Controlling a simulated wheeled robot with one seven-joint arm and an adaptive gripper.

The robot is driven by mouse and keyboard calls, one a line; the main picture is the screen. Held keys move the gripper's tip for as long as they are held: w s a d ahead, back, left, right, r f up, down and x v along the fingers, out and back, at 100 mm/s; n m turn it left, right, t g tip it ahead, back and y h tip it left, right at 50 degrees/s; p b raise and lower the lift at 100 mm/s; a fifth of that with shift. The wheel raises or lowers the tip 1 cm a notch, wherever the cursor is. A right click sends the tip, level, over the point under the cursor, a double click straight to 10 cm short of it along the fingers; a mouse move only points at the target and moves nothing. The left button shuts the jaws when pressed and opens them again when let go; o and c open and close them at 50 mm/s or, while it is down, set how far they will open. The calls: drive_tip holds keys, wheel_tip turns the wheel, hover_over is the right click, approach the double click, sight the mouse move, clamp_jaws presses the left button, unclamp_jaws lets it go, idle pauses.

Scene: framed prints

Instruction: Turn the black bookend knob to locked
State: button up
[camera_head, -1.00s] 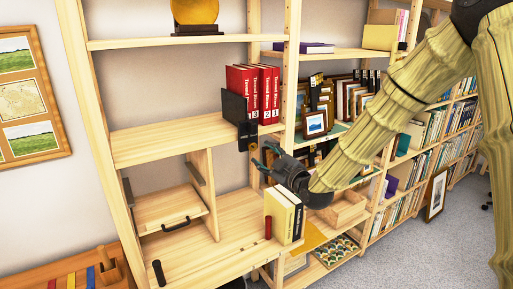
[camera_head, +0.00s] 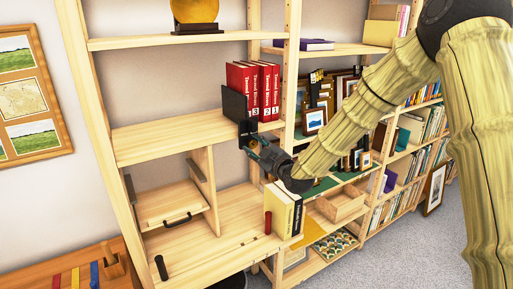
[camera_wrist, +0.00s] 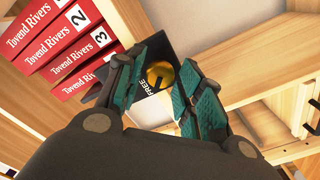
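The black bookend (camera_head: 235,104) stands upright at the left end of the red books on the middle shelf. A round brass-yellow knob (camera_wrist: 161,73) with a dark mark shows there, partly hidden by my fingers. My gripper (camera_wrist: 158,82) is open, its green-padded fingers to either side of the knob with a visible gap at the left finger. Contact at the right finger cannot be told. In the head view my gripper (camera_head: 254,147) is at the bookend's lower front, hiding the knob.
Red Tovend Rivers books (camera_head: 254,92) stand right beside the bookend. A shelf post (camera_head: 290,85) rises close to the right. Yellow and black books (camera_head: 282,212) stand below my gripper. The shelf board (camera_head: 175,135) left of the bookend is clear.

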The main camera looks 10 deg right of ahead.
drive_tip(key=c, duration=0.5)
drive_tip(key=shift+c, duration=0.2)
drive_tip(key=shift+f+b, duration=0.1)
drive_tip(key=shift+b, duration=0.2)
drive_tip(key=m+b, duration=0.3)
drive_tip(key=shift+f+m, duration=0.1)
drive_tip(key=shift+m, duration=0.3)
drive_tip(key=m+b, duration=0.2)
drive_tip(key=m, duration=0.1)
drive_tip(key=shift+m, duration=0.4)
drive_tip(key=m+b, duration=0.3)
drive_tip(key=m, duration=0.2)
drive_tip(key=m+b, duration=0.3)
drive_tip(key=m, duration=0.2)
drive_tip(key=shift+m, duration=0.3)
